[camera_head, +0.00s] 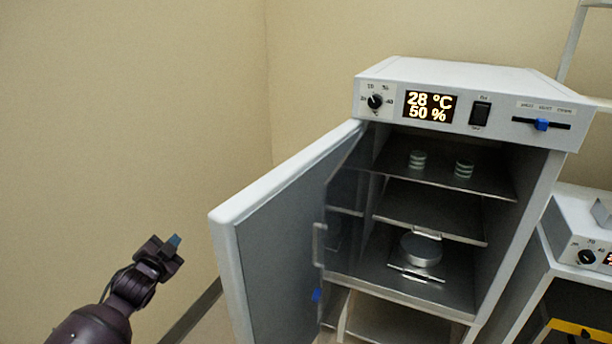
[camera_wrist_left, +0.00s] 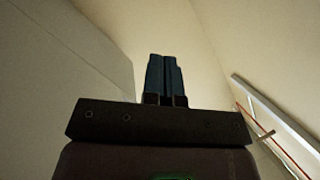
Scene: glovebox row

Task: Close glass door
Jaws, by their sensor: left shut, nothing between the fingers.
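The glass door (camera_head: 343,205) appears as a dark see-through panel at the left side of the cabinet opening, standing open. My right gripper is not in view.
The white cabinet (camera_head: 472,77) has a display, dial, switch and slider on top. Its shelves hold small stacked dishes (camera_head: 464,170) and a round metal object (camera_head: 421,249). Another unit (camera_head: 580,235) stands at the right. A pale panel (camera_wrist_left: 70,75) lies left in the wrist view.

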